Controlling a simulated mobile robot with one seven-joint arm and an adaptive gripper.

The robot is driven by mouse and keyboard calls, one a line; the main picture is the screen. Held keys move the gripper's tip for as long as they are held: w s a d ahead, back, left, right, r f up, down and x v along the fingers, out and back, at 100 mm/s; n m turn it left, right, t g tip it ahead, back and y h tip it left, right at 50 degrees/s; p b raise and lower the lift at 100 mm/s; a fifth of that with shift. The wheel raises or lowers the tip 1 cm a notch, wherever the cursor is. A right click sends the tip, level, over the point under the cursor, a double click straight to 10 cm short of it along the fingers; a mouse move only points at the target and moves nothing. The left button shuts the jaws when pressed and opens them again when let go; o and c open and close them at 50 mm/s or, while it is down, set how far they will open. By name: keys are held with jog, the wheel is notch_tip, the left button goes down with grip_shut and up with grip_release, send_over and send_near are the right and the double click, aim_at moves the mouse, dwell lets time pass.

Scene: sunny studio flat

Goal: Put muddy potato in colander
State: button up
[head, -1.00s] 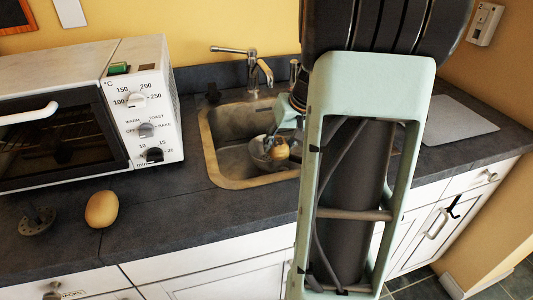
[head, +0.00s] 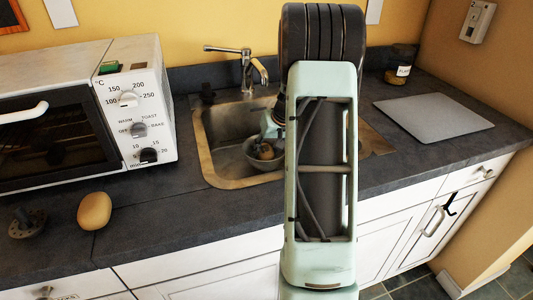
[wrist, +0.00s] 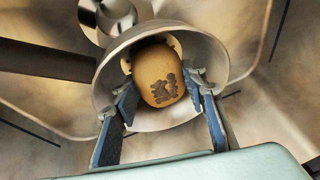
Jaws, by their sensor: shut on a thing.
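The muddy potato (wrist: 157,75) is tan with dark mud patches. In the wrist view it sits between my gripper's two blue-padded fingers (wrist: 160,98), within the outline of the metal colander (wrist: 112,85). My gripper is shut on it. In the head view the potato (head: 265,152) shows small at the colander (head: 276,163) inside the sink. My arm hides part of the colander and the gripper there. I cannot tell whether the potato touches the colander's bottom.
A clean-looking potato (head: 94,211) and a dark strainer-like piece (head: 27,223) lie on the left counter. The sink (head: 212,165) has a faucet (head: 247,65) behind it. A toaster oven (head: 135,110) stands left. A grey board (head: 435,117) and dark jar (head: 400,65) are right.

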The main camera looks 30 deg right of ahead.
jog(key=shift+f, duration=0.3)
jog(key=shift+f, duration=0.1)
jog(key=shift+f, duration=0.15)
jog(key=o, duration=1.1)
jog(key=shift+r, duration=0.2)
jog(key=shift+r, duration=0.3)
jog(key=p+v, duration=0.1)
jog(key=v, duration=1)
jog(key=shift+s+r, duration=0.2)
jog(key=shift+r, duration=0.05)
